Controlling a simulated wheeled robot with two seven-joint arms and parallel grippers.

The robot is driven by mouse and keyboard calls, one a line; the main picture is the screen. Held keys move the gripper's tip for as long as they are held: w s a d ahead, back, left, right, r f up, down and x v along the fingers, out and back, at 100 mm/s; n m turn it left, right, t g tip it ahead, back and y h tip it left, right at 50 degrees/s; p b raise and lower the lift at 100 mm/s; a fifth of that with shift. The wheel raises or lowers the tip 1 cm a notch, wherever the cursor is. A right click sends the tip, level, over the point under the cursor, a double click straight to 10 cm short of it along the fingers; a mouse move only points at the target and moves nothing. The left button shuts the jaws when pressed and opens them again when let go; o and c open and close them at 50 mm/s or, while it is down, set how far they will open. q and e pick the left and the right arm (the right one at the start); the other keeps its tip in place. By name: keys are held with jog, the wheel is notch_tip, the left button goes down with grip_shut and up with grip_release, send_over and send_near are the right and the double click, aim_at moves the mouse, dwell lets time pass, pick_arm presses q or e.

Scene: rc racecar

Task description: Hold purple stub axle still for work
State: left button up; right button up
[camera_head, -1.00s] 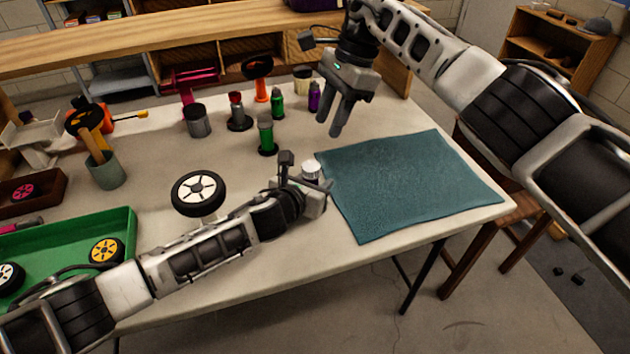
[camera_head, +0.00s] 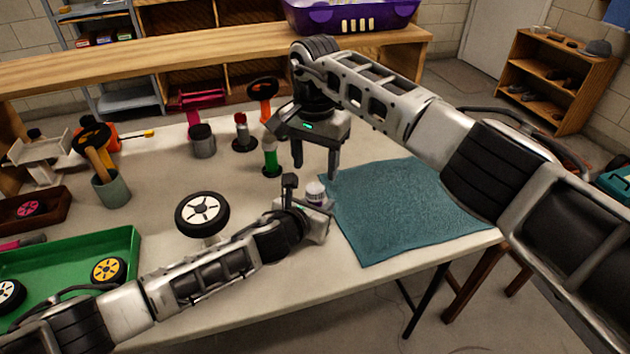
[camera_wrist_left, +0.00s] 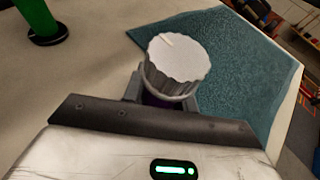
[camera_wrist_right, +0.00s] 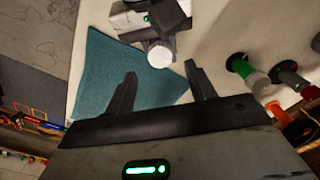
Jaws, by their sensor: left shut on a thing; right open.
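The purple stub axle (camera_wrist_left: 153,101) is between the jaws of my left gripper (camera_wrist_left: 160,92), with its purple body mostly hidden. A white ribbed cap (camera_wrist_left: 178,66) sits on top of it; in the head view the cap (camera_head: 316,189) shows upright at the left gripper's tip. My left gripper (camera_head: 314,210) is shut on the axle by the mat's left edge. My right gripper (camera_head: 315,168) is open and empty, pointing down above and behind the cap. In the right wrist view the cap (camera_wrist_right: 160,55) shows just beyond and between the open fingers.
A teal mat (camera_head: 410,210) lies to the right. A green capped piece (camera_head: 271,157) and other small parts stand behind. A wheel (camera_head: 202,213) lies left of my left gripper, and a green tray (camera_head: 120,245) is farther left.

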aim_at(315, 188)
jog(key=shift+f, duration=2.65)
jog(key=c, duration=1)
